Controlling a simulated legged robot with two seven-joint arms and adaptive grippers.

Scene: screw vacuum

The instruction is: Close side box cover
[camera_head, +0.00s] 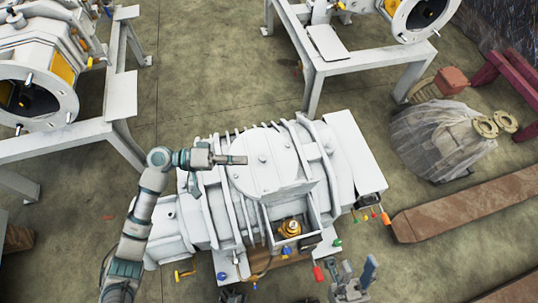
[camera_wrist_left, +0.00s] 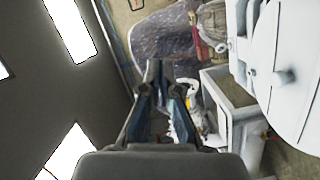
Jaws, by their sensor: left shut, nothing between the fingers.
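The white vacuum machine (camera_head: 205,225) fills the middle of the head view. On its near side is an open box (camera_head: 312,217) with a brass-coloured part (camera_head: 290,228) inside. A white plate (camera_head: 262,165) rises behind the box; I cannot tell whether it is the cover. My left gripper (camera_head: 238,160) is shut and empty, above the machine, left of this plate and apart from the box opening. Its closed fingers also show in the left wrist view (camera_wrist_left: 158,75). My right gripper (camera_head: 352,275) is at the bottom edge, partly cut off; its jaw state is unclear.
Coloured knobs (camera_head: 369,213) stick out at the machine's right side. White stands with similar machines are at the back left (camera_head: 60,140) and back right (camera_head: 380,68). A covered bundle (camera_head: 435,140) and rusty beam (camera_head: 470,205) lie right. Floor is clear behind the machine.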

